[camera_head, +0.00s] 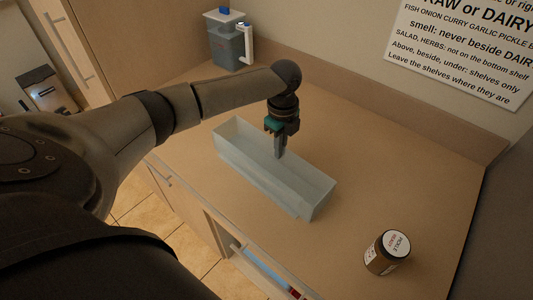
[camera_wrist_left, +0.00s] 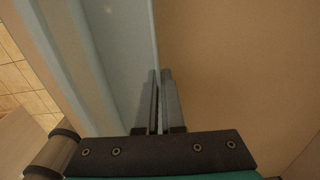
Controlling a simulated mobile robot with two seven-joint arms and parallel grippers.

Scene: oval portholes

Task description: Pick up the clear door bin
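The clear door bin (camera_head: 240,165) is a long, see-through pale blue box, open at the top. It appears to rest on the wooden counter, lying diagonally in the head view. My left gripper (camera_head: 279,153) points down at the bin's far long wall, near its middle. In the left wrist view, the fingers (camera_wrist_left: 160,75) are close together with the edge of the bin's wall (camera_wrist_left: 125,35) running in between them, so they look shut on that wall. The finger beyond the wall is mostly hidden in the head view. My right gripper is not in view.
A brown jar with a white lid (camera_head: 387,252) stands at the counter's front right. A grey jug with a blue-topped lid (camera_head: 229,42) stands at the back left. A printed sign (camera_head: 462,45) is on the back wall. The counter (camera_head: 410,170) right of the bin is clear.

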